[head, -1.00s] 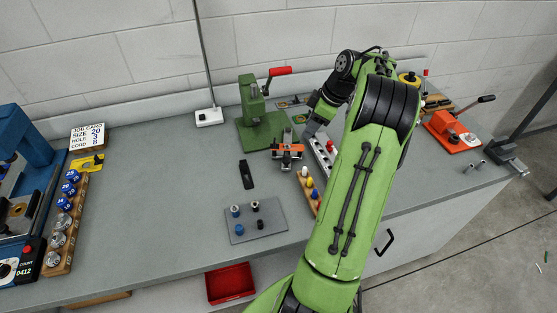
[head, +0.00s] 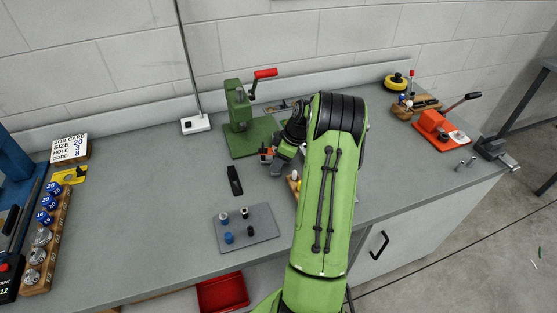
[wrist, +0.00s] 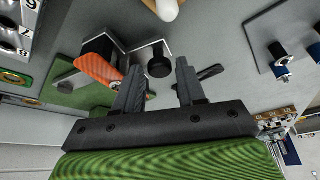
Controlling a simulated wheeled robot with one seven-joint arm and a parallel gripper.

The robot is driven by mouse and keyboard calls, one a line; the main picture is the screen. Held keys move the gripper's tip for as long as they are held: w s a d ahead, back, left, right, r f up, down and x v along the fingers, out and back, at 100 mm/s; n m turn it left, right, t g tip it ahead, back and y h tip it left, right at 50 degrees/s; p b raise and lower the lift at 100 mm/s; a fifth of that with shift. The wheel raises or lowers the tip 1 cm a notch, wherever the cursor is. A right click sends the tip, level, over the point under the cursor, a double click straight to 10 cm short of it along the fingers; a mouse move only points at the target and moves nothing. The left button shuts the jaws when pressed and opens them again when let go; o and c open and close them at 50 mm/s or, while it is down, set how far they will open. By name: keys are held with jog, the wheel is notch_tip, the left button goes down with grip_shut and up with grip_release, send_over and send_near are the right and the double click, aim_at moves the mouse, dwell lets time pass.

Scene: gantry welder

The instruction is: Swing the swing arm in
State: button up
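A small fixture with an orange part (head: 267,152) stands in front of the green press (head: 238,110); my gripper (head: 277,166) hides most of it in the head view. In the wrist view the orange part (wrist: 98,70) is left of my fingers. A round black knob (wrist: 159,64) on a thin grey bracket shows between the fingertips of my open gripper (wrist: 160,72). I cannot tell whether the fingers reach around it or are short of it. A dark lever (wrist: 210,73) is just right of the right finger. Which part is the swing arm is not clear.
A grey plate with several pegs (head: 265,230) lies in front, and a black bar (head: 234,181) lies to its upper left. A wooden peg rack is partly hidden by my arm. An orange toggle press (head: 436,124) stands at right. The bench is clear at left centre.

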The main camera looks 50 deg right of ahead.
grip_shut()
